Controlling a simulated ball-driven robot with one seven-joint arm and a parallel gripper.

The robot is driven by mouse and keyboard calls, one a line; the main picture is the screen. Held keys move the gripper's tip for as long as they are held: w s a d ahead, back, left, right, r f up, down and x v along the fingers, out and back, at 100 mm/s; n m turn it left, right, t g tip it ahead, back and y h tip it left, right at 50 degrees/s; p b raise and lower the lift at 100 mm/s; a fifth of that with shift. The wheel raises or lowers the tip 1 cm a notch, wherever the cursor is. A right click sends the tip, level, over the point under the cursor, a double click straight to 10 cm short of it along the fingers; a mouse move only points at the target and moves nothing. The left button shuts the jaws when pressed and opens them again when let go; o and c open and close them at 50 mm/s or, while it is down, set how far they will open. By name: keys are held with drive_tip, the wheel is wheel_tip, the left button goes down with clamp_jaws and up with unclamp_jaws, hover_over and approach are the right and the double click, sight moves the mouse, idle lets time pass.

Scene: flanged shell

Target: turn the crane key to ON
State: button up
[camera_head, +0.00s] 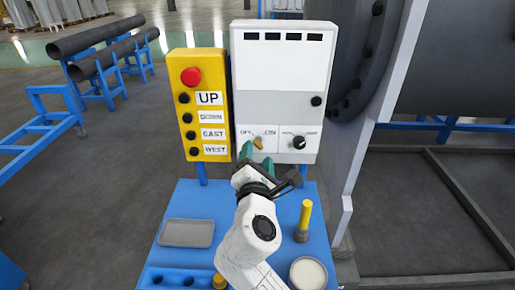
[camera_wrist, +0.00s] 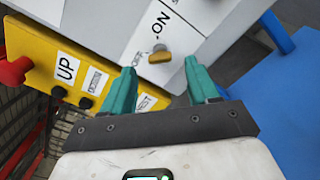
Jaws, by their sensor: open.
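The crane key (camera_head: 258,143) is a small yellow-brown knob on the grey lower panel of the white control box (camera_head: 283,75), between the OFF label at its left and the ON label at its right. The wrist view shows the key (camera_wrist: 160,57) just beyond the fingertips, roughly centred between them, with the ON label above it. Which label the key points at is hard to tell. My gripper (camera_head: 257,160) has green fingers, spread apart on either side of the key. In the wrist view the gripper (camera_wrist: 160,80) is empty, with no clear contact.
A yellow button box (camera_head: 199,105) with a red button (camera_head: 191,76) stands left of the control box. A second black knob (camera_head: 299,142) is right of the key. Below is a blue table (camera_head: 188,206) with a grey tray (camera_head: 187,233), a yellow-handled tool (camera_head: 304,218) and a round container (camera_head: 308,273).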

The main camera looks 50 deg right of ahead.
sight(258, 143)
drive_tip(key=shift+x, duration=1.45)
drive_tip(key=c, duration=1)
